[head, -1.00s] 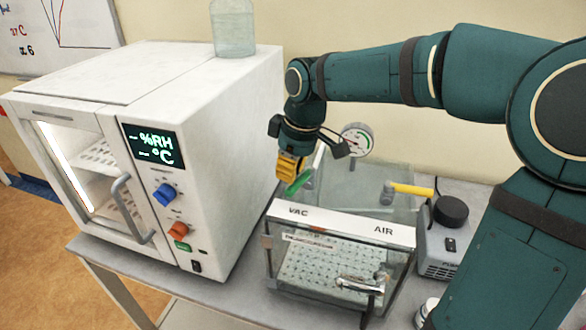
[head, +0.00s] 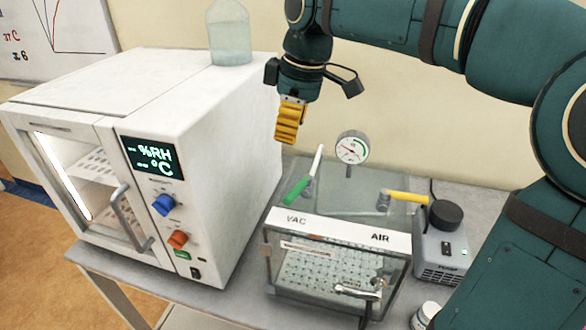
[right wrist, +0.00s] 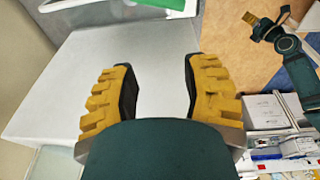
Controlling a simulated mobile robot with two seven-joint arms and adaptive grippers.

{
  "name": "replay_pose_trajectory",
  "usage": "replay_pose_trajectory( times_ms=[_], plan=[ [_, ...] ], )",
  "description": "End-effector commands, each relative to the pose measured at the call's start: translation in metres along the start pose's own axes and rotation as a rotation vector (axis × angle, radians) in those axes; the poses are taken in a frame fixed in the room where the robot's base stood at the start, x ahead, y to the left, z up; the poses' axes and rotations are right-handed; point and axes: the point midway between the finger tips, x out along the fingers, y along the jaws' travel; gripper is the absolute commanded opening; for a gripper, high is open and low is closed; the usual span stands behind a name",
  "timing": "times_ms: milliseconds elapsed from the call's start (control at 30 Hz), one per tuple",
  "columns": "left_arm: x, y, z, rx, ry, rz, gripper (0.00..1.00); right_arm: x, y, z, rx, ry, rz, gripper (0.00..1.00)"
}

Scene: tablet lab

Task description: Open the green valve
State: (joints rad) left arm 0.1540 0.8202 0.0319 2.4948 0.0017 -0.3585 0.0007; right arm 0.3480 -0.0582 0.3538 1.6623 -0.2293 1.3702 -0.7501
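The green valve handle (head: 296,190) slants up to the right beside a white rod (head: 317,160), behind the VAC label on the clear chamber (head: 340,268). My right gripper (head: 288,138) hangs above and left of the handle in the head view, clear of it. Its yellow fingers are spread in the right wrist view (right wrist: 162,85), with nothing between them. My left gripper (right wrist: 250,18) shows small at the top right of the right wrist view; its opening is too small to judge. It is not in the head view.
A white oven (head: 205,125) with a clear bottle (head: 229,35) on top stands at the left. A yellow valve handle (head: 407,196) lies to the right, near a pump (head: 440,250). My right arm fills the upper right.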

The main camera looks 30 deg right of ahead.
Motion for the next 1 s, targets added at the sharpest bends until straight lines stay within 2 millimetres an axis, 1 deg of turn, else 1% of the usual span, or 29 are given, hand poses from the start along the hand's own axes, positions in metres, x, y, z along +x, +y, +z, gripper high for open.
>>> replay_pose_trajectory(
  times_ms=[33,200,400,500,600,767,867,1000],
  plan=[
    [0.013,-0.005,0.002,0.0,-0.001,-0.001,0.0,0.006,-0.001,0.003,-0.091,0.001,0.004,0.47],
    [0.04,-0.014,0.006,-0.001,-0.001,-0.006,0.0,0.007,-0.004,0.014,-0.479,-0.004,0.014,0.47],
    [0.068,-0.024,0.01,-0.002,-0.002,-0.011,0.0,0.007,-0.008,0.028,-0.917,-0.012,0.016,0.47],
    [0.077,-0.027,0.011,-0.002,-0.003,-0.013,0.0,0.006,-0.009,0.034,-1.081,-0.014,0.017,0.47],
    [0.082,-0.029,0.012,-0.002,-0.003,-0.014,0.0,0.004,-0.01,0.038,-1.19,-0.016,0.017,0.47],
    [0.085,-0.03,0.013,-0.001,-0.003,-0.014,0.0,0.005,-0.011,0.04,-1.262,-0.017,0.015,0.47],
    [0.086,-0.03,0.013,-0.001,-0.004,-0.014,0.0,0.014,-0.01,0.04,-1.265,-0.017,0.012,0.47],
    [0.092,-0.033,0.016,0.001,-0.01,-0.013,0.0,0.036,-0.01,0.041,-1.263,-0.017,0.011,0.47]
  ],
)
